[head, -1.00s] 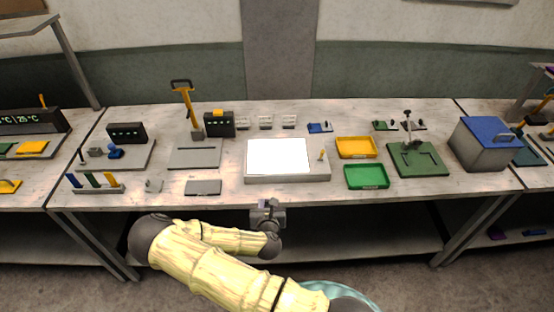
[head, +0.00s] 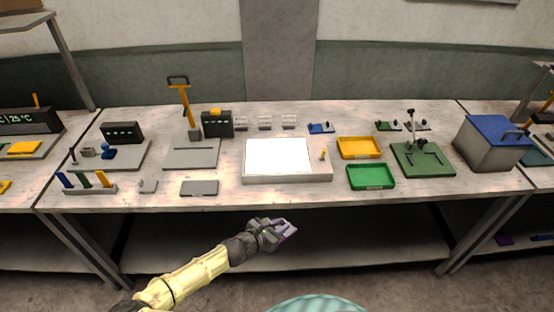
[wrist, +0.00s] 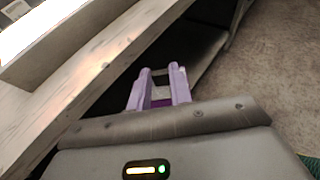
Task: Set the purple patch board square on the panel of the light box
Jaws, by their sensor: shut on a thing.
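My gripper (head: 281,228) is in front of the bench's front edge, below and nearer than the light box. It is shut on the purple patch board (head: 288,231), which shows as a small purple piece at the fingers. In the wrist view the purple board (wrist: 160,103) sits between the two fingers, and most of it is hidden. The light box (head: 318,173) lies on the bench with its lit white panel (head: 277,156) facing up and bare. A small yellow peg stands on its right side. The light box corner (wrist: 40,62) also shows at upper left in the wrist view.
The bench's front edge (head: 330,198) lies between my gripper and the light box. A green tray (head: 371,187) and a yellow tray (head: 359,157) sit right of the box. A flat grey plate (head: 199,188) lies to its left. Bench just before the box is clear.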

